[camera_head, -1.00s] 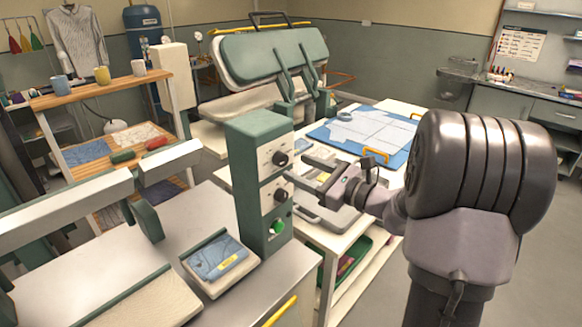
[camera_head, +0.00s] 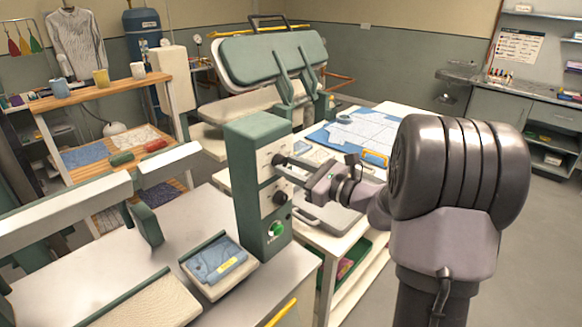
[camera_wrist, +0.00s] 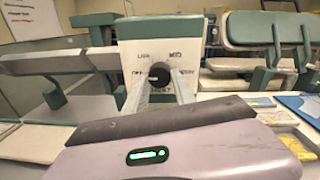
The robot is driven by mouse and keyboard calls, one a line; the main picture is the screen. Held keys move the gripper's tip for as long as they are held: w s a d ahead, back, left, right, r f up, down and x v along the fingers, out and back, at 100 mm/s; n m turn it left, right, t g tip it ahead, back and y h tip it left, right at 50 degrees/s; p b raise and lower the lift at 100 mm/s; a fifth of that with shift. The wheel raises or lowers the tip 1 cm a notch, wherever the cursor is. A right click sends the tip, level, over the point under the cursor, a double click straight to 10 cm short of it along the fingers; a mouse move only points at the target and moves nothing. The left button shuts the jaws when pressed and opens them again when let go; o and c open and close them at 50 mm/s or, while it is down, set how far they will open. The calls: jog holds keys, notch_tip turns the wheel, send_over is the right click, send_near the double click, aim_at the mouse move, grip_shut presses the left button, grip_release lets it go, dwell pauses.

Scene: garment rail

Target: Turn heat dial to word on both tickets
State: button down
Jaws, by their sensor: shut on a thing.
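The green control box (camera_head: 240,185) has a pale front panel with an upper black dial (camera_head: 279,160), a lower black dial (camera_head: 280,197) and a green button (camera_head: 277,229). My gripper (camera_head: 290,162) is at the upper dial. In the wrist view, its fingers close on either side of a round black dial (camera_wrist: 159,74). Words around this dial include what looks like LIGHT and MED; the lower wording is partly hidden by the fingers. The dial's pointer cannot be made out. A yellow ticket (camera_head: 228,265) lies on folded blue cloth in a tray; its word is too small to read.
A garment press (camera_head: 268,55) stands behind the box. A white table (camera_head: 395,112) with a blue mat and patterned cloth is at the right. A pale pressing board (camera_head: 150,305) is at the front left.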

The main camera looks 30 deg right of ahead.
jog(key=shift+m+p, duration=0.3)
jog(key=shift+p, duration=0.1)
jog(key=shift+r+m+p, duration=0.2)
jog(key=shift+m+p, duration=0.9)
jog(key=shift+p, duration=0.15)
jog(key=m+p, duration=0.2)
jog(key=p, duration=0.1)
jog(key=shift+a+m+t, duration=0.1)
jog(key=shift+m+t, duration=0.2)
jog(key=shift+m, duration=0.1)
jog(key=m+p, duration=0.6)
jog(key=p, duration=0.1)
jog(key=shift+s+m, duration=0.1)
jog(key=shift+m, duration=0.3)
jog(key=m+h+p, duration=0.1)
jog(key=m+p, duration=0.5)
jog(key=shift+a+m, duration=0.15)
jog(key=shift+m, duration=0.15)
jog(key=m+p, duration=0.4)
jog(key=m, duration=0.1)
jog(key=shift+f+m+t+h+p, duration=0.15)
jog(key=shift+m+t+h+p, duration=0.15)
jog(key=shift+p, duration=0.1)
jog(key=c, duration=1)
grip_release()
